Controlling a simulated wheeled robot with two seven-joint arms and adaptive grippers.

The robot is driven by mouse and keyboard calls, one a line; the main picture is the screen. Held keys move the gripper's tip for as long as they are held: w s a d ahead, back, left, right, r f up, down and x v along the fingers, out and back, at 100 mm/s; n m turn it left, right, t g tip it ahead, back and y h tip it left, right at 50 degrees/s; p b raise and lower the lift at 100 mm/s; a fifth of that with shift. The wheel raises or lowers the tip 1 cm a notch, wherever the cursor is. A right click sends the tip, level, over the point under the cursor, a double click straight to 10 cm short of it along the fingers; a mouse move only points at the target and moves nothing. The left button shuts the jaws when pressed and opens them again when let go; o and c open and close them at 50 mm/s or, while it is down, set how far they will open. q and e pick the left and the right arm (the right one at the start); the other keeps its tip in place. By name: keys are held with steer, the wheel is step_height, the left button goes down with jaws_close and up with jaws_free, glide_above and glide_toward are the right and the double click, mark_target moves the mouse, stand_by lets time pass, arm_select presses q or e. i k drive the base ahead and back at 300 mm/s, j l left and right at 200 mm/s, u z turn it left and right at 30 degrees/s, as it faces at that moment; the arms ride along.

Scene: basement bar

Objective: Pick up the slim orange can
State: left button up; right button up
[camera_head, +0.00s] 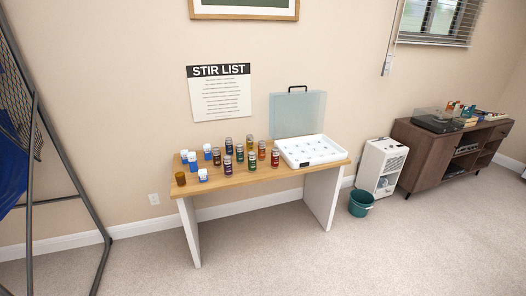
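Several small cans stand upright in a cluster on the wooden table (225,181), left of a white tray. An orange can (262,151) appears near the right side of this cluster. A red can (275,158) stands just right of it, and a yellow-gold can (250,143) stands behind it to the left. The cans are small in this view, so their exact widths are hard to compare. Neither of my grippers shows in the head view.
A white tray (333,156) with a raised clear lid (298,113) takes the table's right end. White-capped blue bottles (192,161) and an amber jar (180,178) stand at left. A teal bin (361,203) and white appliance (381,165) stand right. The carpet in front is clear.

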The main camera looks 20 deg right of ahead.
mark_target(261, 144)
steer(key=i+l, duration=0.25)
steer(key=l, duration=0.15)
steer(key=i+l, duration=0.2)
steer(key=l, duration=0.2)
steer(key=i+l, duration=0.25)
steer(key=l, duration=0.15)
steer(key=i+l, duration=0.25)
steer(key=l, duration=0.15)
steer(key=i+l, duration=0.2)
steer(key=l, duration=0.2)
steer(key=i+l, duration=0.25)
steer(key=l, duration=0.15)
steer(key=i+l, duration=0.2)
steer(key=l, duration=0.15)
steer(key=i+l, duration=0.25)
steer(key=l, duration=0.15)
steer(key=k+l+z, duration=0.35)
steer(key=i+j+u, duration=0.15)
